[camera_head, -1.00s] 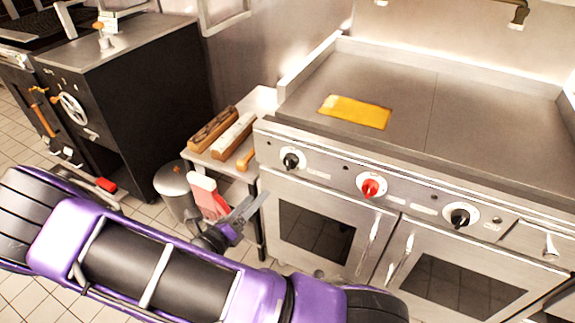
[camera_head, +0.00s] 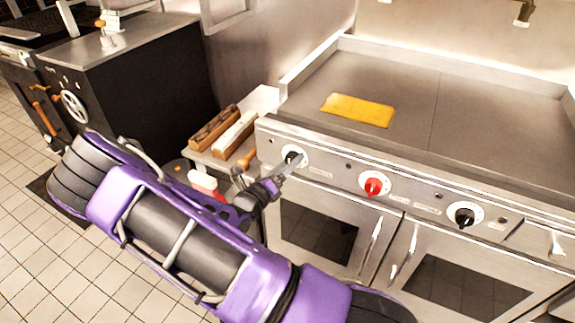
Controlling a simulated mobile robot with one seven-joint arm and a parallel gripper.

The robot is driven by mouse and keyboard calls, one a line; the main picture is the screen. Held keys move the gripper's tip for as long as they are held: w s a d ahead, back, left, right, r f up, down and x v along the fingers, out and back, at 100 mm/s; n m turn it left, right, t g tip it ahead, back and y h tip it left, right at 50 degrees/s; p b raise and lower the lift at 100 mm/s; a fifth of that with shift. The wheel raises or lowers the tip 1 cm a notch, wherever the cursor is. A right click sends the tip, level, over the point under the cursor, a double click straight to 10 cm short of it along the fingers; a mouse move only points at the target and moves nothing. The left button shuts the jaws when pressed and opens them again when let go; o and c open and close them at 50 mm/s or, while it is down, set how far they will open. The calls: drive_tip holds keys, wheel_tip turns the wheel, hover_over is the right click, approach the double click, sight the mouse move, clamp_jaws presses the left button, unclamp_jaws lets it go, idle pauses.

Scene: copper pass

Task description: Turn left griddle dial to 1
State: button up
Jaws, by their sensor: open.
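The left griddle dial (camera_head: 292,157) is a black knob on a round white plate at the left end of the griddle's front panel. My gripper (camera_head: 291,163) is at this dial, its fingertips over the lower part of the knob and hiding some of it. I cannot tell whether the fingers touch the knob. The gripper is open. The dial's markings are too small to read. The griddle (camera_head: 450,90) has a flat steel top.
A red dial (camera_head: 373,186) and another black dial (camera_head: 464,215) sit further right on the panel. A yellow slab (camera_head: 358,110) lies on the griddle top. A side table with wooden-handled tools (camera_head: 215,129) stands left of the griddle. Oven doors with handles (camera_head: 369,247) are below.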

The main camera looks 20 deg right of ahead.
clamp_jaws()
idle(0.3)
drive_tip(key=m+y+p, duration=0.1)
drive_tip(key=m+p, duration=0.2)
drive_tip(key=m, duration=0.6)
drive_tip(key=shift+r, duration=0.1)
idle(0.5)
drive_tip(key=shift+s+m, duration=0.1)
drive_tip(key=shift+m, duration=0.2)
unclamp_jaws()
